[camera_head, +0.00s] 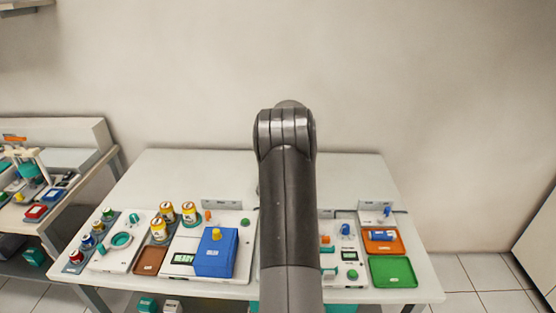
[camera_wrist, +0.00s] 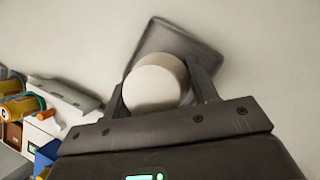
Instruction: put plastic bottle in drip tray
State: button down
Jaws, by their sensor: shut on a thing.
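In the wrist view my gripper (camera_wrist: 160,92) is shut on a pale, round-ended thing, which I take to be the plastic bottle (camera_wrist: 156,80). Its rounded end faces the camera, and one finger stands on each side of it. A dark grey, square, shallow tray with a raised rim, likely the drip tray (camera_wrist: 178,36), shows just beyond the bottle, which covers its near part. I cannot tell whether the bottle touches the tray or is above it. In the head view my arm hides the gripper, bottle and dark tray.
An orange tray (camera_head: 384,247) and green tray (camera_head: 393,272) lie at the right. The table's back strip (camera_head: 200,165) is clear on both sides of my arm.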

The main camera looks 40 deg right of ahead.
jog(key=shift+f, duration=0.2)
jog(key=c, duration=0.6)
grip_release()
jog(key=shift+o, duration=0.2)
